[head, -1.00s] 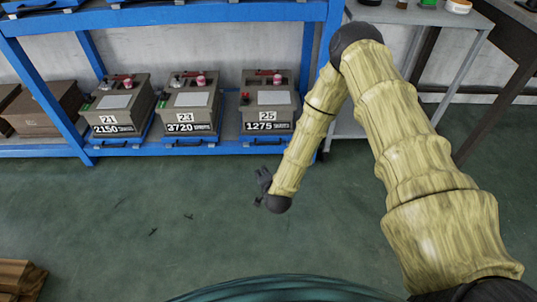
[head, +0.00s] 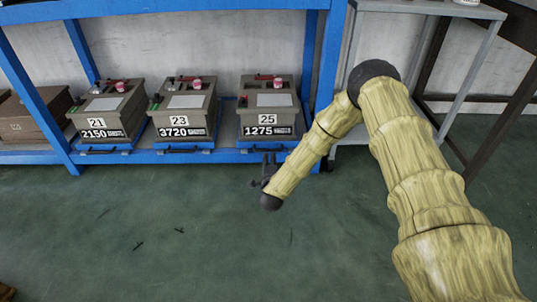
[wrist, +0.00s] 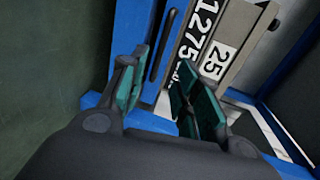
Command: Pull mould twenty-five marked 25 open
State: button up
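Mould twenty-five (head: 266,108) is a grey-brown box with a "25" plate and a "1275" label. It sits on a blue tray (head: 252,144) on the lower shelf, right of the other moulds. A dark bar handle (wrist: 162,46) shows on the tray's front in the wrist view, where the mould (wrist: 240,40) appears turned on its side. My gripper (wrist: 162,76) is open, its teal-padded fingers apart with nothing between them. The handle lies beyond the fingertips, nearer the left finger. In the head view my gripper (head: 268,168) is just in front of the tray; contact cannot be told.
Mould 23 (head: 183,108) and mould 21 (head: 106,112) stand to the left on the same blue shelf (head: 225,155). A blue upright (head: 325,70) and a grey table (head: 440,9) are to the right. The green floor (head: 150,215) in front is mostly clear.

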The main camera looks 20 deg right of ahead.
aim_at(269, 150)
jog(key=shift+b+x, duration=2.5)
jog(key=shift+x, duration=2.35)
grip_shut()
